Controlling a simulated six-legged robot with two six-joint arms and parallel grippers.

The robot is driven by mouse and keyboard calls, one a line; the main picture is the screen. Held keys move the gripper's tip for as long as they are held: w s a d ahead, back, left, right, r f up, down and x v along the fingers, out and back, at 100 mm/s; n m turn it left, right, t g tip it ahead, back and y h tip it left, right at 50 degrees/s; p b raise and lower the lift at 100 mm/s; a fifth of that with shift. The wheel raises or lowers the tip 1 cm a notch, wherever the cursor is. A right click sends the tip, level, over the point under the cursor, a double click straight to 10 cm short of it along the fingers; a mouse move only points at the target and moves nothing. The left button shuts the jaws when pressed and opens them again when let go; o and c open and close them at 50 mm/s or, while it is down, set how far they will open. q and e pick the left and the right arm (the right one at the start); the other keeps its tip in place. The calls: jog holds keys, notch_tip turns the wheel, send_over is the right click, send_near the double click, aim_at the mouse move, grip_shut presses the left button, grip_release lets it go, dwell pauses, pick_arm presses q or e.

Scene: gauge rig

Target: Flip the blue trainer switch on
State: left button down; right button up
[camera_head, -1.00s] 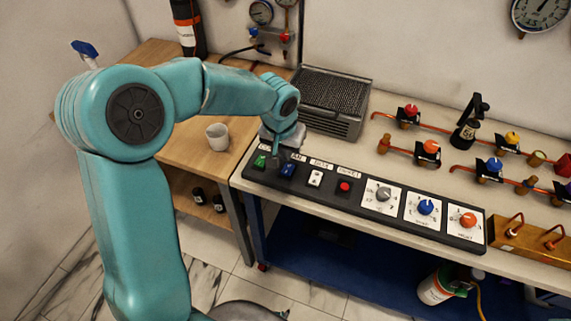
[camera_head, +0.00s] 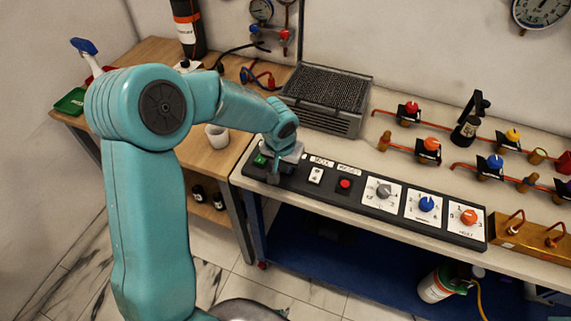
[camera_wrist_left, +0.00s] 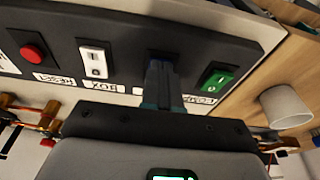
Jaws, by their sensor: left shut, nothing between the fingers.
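The black trainer panel (camera_head: 330,197) lies along the front edge of the bench. My left gripper (camera_head: 273,179) is shut and empty, its fingers pointing down at the panel's left end, where they and the wrist hide the blue switch in the head view. In the left wrist view, the shut fingers (camera_wrist_left: 159,72) reach to the blue switch (camera_wrist_left: 164,55), which is dark and partly covered by them. I cannot tell whether they touch it, nor its position. My right gripper is not in view.
The green switch (camera_head: 260,160) is close beside my gripper. A white switch (camera_head: 316,175), a red button (camera_head: 345,184) and several dials stand to the right. A grey ribbed box (camera_head: 330,98) is behind, a white cup (camera_head: 217,137) on the wooden table.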

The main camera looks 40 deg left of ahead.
pick_arm(q)
jog(key=shift+f, duration=0.1)
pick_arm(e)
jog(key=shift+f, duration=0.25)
pick_arm(q)
jog(key=shift+w+a+r+p, duration=0.1)
jog(key=shift+w+r+p, duration=0.2)
jog(key=shift+w+p, duration=0.2)
jog(key=shift+w+a, duration=0.1)
jog(key=shift+w, duration=0.05)
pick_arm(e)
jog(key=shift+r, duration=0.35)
pick_arm(q)
jog(key=shift+r, duration=0.1)
